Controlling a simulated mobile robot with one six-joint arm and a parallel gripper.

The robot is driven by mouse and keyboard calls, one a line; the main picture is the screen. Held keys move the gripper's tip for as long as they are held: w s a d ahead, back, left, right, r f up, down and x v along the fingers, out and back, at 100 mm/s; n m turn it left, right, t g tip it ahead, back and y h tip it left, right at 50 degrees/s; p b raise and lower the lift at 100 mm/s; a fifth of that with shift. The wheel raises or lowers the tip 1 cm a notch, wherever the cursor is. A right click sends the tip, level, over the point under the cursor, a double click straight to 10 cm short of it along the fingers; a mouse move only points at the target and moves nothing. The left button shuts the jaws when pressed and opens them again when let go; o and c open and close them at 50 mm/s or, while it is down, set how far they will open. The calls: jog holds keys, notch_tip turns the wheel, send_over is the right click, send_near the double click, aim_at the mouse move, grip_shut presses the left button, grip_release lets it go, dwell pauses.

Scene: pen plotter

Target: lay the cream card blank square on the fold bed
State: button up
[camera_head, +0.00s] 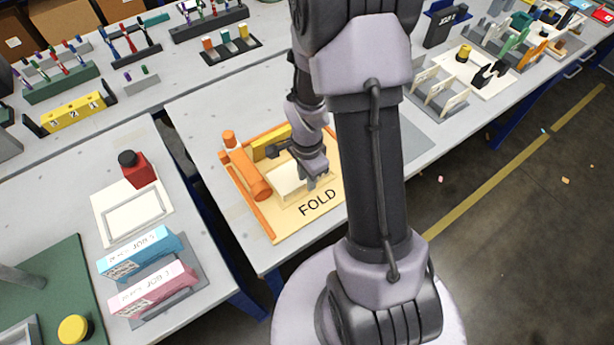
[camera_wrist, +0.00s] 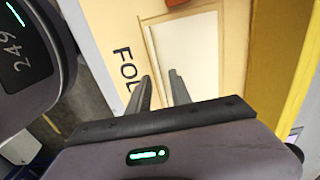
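The fold bed (camera_head: 282,223) is a pale yellow board marked FOLD, with orange bars and a yellow bar along its far and left sides. A pale cream panel (camera_head: 288,178), which looks like the card blank, lies on it beneath my gripper (camera_head: 313,182). In the wrist view the cream panel (camera_wrist: 188,50) sits inside a tan outline on the bed (camera_wrist: 112,20), roughly parallel to it. My arm hides the bed's right side.
An orange roller (camera_head: 252,178) lies left of the panel, and a yellow bar (camera_head: 270,143) stands behind it.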

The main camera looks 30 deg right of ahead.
notch_tip(320, 180, up, 18)
jog(key=a+n+t+p, duration=0.1)
jog(key=a+n+p, duration=0.1)
jog(key=a+p, duration=0.15)
jog(key=s+a+r+n+t+y, duration=0.1)
jog(key=s+a+r+n+t, duration=0.1)
jog(key=s+a+r+n, duration=0.3)
jog(key=s+a+r+n+t+y, duration=0.1)
jog(key=s+a+r+n+t, duration=0.1)
jog(key=s+a+r+n, duration=0.4)
notch_tip(320, 180, up, 5)
jog(key=shift+s+f+t+p, duration=0.15)
jog(key=shift+t+p, duration=0.25)
jog(key=shift+p, duration=0.05)
